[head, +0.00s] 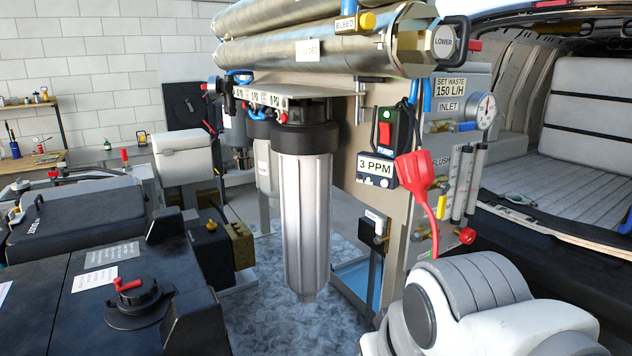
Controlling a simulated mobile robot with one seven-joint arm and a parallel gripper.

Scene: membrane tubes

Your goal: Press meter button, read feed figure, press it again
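The meter (375,168) is a small dark blue box with a white display reading "3 PPM". It is mounted on the beige panel, below a dark switch box with a red rocker switch (385,133). My white arm fills the lower right, below and right of the meter. My gripper is not in view, so whether it is open or shut does not show.
A red fitting with a red strap (415,172) hangs just right of the meter. A pressure gauge (484,110) and flow tubes stand at right. A dark case (60,290) fills the lower left.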

